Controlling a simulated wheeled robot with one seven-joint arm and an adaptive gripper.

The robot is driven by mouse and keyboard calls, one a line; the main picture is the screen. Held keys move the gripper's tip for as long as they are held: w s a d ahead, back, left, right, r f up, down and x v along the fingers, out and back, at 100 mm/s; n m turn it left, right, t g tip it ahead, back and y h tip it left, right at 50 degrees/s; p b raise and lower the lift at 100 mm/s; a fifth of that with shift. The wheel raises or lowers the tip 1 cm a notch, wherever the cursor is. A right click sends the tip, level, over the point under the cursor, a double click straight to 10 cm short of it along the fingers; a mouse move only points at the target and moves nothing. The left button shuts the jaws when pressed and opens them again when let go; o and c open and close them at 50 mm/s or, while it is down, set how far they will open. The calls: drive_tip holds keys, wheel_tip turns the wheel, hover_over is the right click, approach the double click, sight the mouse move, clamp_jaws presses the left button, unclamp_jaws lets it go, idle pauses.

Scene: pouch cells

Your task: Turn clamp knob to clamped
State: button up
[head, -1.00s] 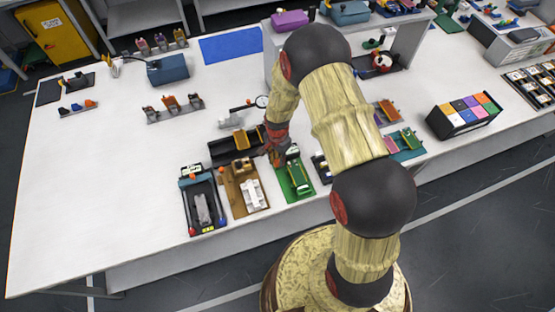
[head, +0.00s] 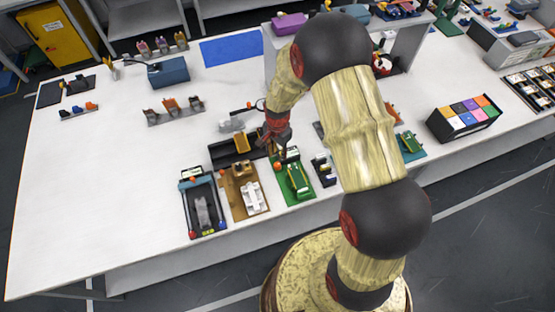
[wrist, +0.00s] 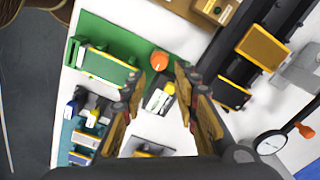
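The green fixture (head: 305,187) stands near the table's front edge. It also shows in the wrist view (wrist: 100,38), with an orange round knob (wrist: 159,61) at its corner; the knob is small in the head view (head: 277,167). I cannot tell for sure whether this is the clamp knob or which setting it is at. My gripper (wrist: 159,80) is open, with its fingertips apart and nothing held between them. It points down above the table beside the knob, which shows just beyond the fingertips. A white and black block with a yellow part (wrist: 160,98) shows between the fingers.
A brown fixture (head: 236,190) and a black-blue tray (head: 190,215) stand left of the green fixture. A black tray with a yellow block (head: 241,143) lies behind. A dial gauge (wrist: 269,143) with an orange-tipped lever is close by.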

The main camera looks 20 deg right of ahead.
drive_tip(key=shift+r, duration=2.45)
drive_tip(key=s+r+n+t+b, duration=0.5)
drive_tip(key=s+r+n+b, duration=0.6)
drive_tip(key=s+r, duration=1.1)
drive_tip(key=shift+s+a+r+n+t, duration=0.35)
drive_tip(key=shift+r+n, duration=0.1)
drive_tip(key=shift+n, duration=0.15)
